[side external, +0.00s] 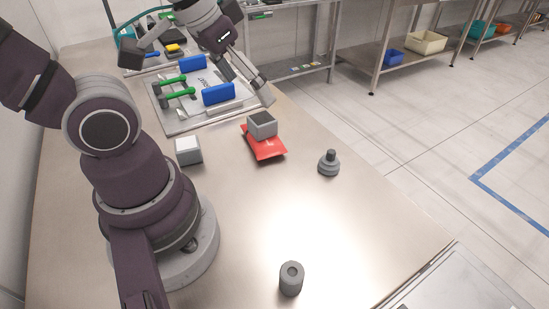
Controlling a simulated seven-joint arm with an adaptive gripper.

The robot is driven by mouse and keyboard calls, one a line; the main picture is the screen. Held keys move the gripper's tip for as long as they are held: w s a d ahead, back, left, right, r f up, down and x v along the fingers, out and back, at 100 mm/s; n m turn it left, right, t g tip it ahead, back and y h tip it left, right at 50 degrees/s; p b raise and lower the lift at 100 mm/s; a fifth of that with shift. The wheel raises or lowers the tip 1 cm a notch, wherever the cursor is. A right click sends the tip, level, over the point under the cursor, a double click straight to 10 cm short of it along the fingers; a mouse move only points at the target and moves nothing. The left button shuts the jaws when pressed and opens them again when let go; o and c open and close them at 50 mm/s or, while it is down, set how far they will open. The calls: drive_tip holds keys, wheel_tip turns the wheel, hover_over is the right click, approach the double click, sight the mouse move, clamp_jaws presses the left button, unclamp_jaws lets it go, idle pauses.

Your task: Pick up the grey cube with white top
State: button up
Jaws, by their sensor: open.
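The grey cube with a white top (188,151) sits on the metal table, right of my arm's base. Its white face points up and nothing touches it. My gripper (248,86) is open and appears empty, over the right part of a light tray with blue and green parts. It is up and to the right of the white-topped cube, well apart from it. Its exact height above the tray is hard to tell.
A second grey cube with a dark top (262,124) rests on a red packet (266,148). A stepped grey piece (329,163) and a grey hollow cylinder (291,278) stand on the table (235,220). The tray (180,125) lies behind. The table's middle is clear.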

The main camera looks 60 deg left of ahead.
drive_tip(key=s+a+f+n+g, duration=0.1)
drive_tip(key=a+f+n+g, duration=0.25)
drive_tip(key=a+n, duration=0.45)
drive_tip(key=n+g, duration=0.2)
drive_tip(key=n, duration=0.4)
hover_over(186, 143)
wheel_tip(186, 143, down, 5)
wheel_tip(186, 143, down, 11)
drive_tip(key=shift+r, duration=0.1)
drive_tip(key=c, duration=1.3)
drive_tip(key=shift+o, duration=0.2)
drive_tip(key=shift+r, duration=0.15)
